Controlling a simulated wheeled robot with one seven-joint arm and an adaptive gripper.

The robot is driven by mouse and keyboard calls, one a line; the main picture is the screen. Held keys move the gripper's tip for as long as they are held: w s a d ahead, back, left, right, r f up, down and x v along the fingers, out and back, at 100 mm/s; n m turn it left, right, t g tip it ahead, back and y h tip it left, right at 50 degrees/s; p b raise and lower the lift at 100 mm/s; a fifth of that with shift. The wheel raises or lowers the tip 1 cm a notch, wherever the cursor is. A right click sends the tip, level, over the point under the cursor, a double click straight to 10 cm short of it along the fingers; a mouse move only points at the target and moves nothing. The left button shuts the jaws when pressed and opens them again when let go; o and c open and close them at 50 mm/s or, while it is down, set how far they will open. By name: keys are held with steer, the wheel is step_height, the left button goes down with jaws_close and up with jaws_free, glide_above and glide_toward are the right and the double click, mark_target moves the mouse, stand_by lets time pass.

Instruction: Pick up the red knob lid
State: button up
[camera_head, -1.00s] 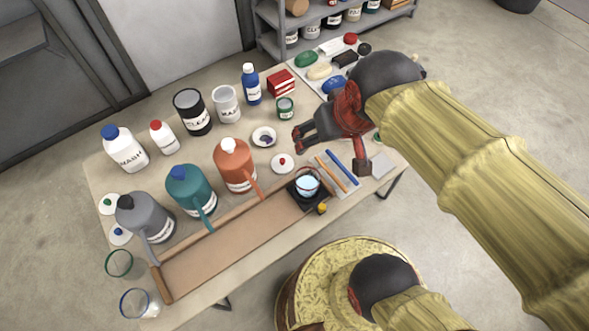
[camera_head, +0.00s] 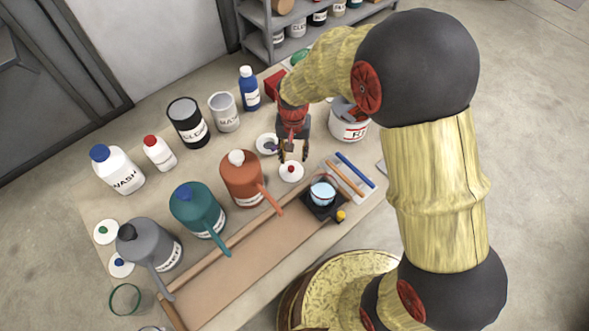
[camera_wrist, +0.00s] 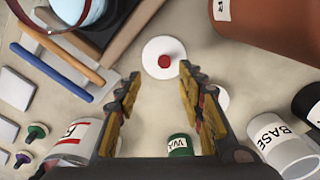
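My gripper (camera_head: 293,153) is above and just behind the lid, pointing down. In the wrist view my gripper (camera_wrist: 160,80) is open, its two yellow-padded fingers wide apart with nothing between them. The lid is uncovered in the wrist view.
The orange jug (camera_head: 241,180) stands left of the lid. A black stand with a glass dish (camera_head: 322,194) and blue and orange sticks (camera_head: 345,178) lie to the right. A white bucket (camera_head: 349,122) stands right of my gripper. A small dish (camera_head: 266,143) sits behind the lid.

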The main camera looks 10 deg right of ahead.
mark_target(291, 168)
step_height(291, 168, down, 2)
steer(key=shift+w+a+f+b, duration=0.15)
steer(key=shift+f+b, duration=0.55)
steer(key=shift+f, duration=0.7)
steer(key=shift+s+a+f+b, duration=0.1)
steer(key=shift+a+f+b, duration=0.15)
steer(key=shift+f+b, duration=0.75)
steer(key=shift+f+p, duration=0.3)
steer(key=shift+p, duration=0.05)
jaws_close()
